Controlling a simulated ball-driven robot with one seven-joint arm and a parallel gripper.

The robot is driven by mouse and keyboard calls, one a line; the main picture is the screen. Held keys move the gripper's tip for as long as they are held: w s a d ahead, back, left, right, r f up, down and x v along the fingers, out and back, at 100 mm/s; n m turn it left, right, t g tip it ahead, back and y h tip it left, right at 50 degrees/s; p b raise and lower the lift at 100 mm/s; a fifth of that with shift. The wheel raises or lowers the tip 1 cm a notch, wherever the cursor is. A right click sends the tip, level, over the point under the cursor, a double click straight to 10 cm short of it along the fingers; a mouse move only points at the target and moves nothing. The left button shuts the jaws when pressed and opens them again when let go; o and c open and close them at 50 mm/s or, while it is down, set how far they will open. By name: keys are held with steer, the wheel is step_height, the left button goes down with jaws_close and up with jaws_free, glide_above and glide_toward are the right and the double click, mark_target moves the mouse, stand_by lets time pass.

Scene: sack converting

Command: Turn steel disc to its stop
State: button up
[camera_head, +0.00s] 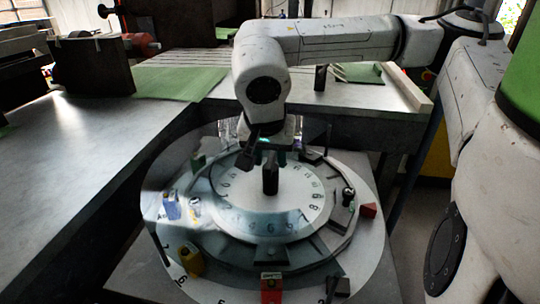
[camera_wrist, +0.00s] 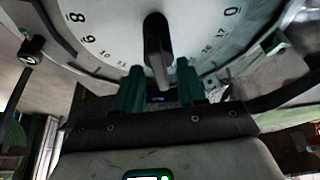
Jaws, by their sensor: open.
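The pale round disc (camera_head: 300,197), with numbers around its face, lies flat at the middle of a larger round base in the head view. A dark upright handle (camera_head: 270,181) stands near its centre. The disc also fills the top of the wrist view (camera_wrist: 115,25), with the handle (camera_wrist: 156,40) pointing down the picture. My gripper (camera_head: 278,157) is over the far side of the disc, close to the handle. In the wrist view its two green fingers (camera_wrist: 160,67) are apart, with the handle's end between or just beyond them. Contact cannot be told.
Around the disc on the base (camera_head: 165,215) sit a blue block (camera_head: 171,206), a yellow piece (camera_head: 190,260), a red block (camera_head: 271,288) and a small red piece (camera_head: 368,210). A grey worktop (camera_head: 75,165) runs along the left. A bench with a raised edge stands behind.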

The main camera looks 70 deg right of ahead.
jaws_close()
stand_by(0.4)
